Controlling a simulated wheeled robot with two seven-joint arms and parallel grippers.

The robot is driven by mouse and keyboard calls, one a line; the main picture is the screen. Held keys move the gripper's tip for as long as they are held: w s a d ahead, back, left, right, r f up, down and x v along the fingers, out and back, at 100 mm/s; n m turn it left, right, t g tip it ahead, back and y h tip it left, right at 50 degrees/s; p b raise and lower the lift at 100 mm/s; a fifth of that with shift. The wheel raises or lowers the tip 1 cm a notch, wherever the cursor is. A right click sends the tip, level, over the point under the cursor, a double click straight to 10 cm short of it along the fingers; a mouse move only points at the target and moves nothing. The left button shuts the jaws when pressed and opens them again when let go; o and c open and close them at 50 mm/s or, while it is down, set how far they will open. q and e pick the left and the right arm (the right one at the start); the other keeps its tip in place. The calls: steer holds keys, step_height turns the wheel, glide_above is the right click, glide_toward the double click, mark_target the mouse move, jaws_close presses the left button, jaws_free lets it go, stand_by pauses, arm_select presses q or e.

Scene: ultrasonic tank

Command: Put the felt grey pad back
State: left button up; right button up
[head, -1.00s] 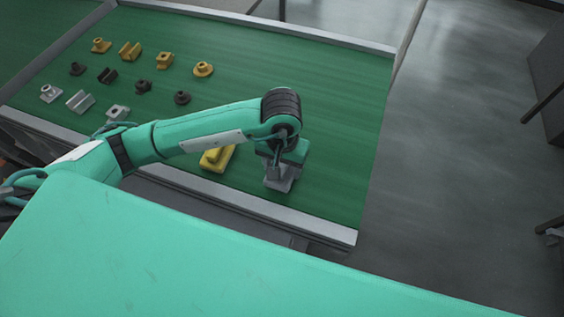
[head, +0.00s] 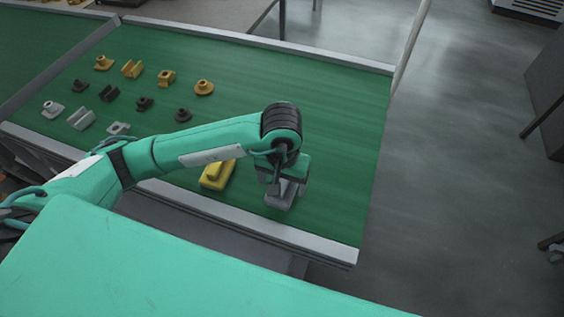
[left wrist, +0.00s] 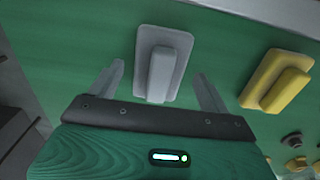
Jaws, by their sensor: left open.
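The grey pad (left wrist: 178,48) is a light grey rounded plate with a raised block handle. It lies flat on the green surface (left wrist: 90,35). My left gripper (left wrist: 159,72) is open, with one finger on each side of the pad and visible gaps between. In the head view the left gripper (head: 284,182) points down over the grey pad (head: 277,204), which is partly hidden by it. A yellow pad (left wrist: 262,78) of similar shape lies beside it; it also shows in the head view (head: 214,182). My right gripper is not in view.
Rows of small yellow, dark and grey parts (head: 144,103) stand at the left of the green table. A grey metal rail (head: 330,250) edges the near side. The green surface right of and beyond the gripper is clear.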

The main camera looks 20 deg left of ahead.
mark_target(282, 183)
arm_select(q)
step_height(282, 183, up, 9)
steer(key=b, duration=0.3)
steer(key=shift+r, duration=1)
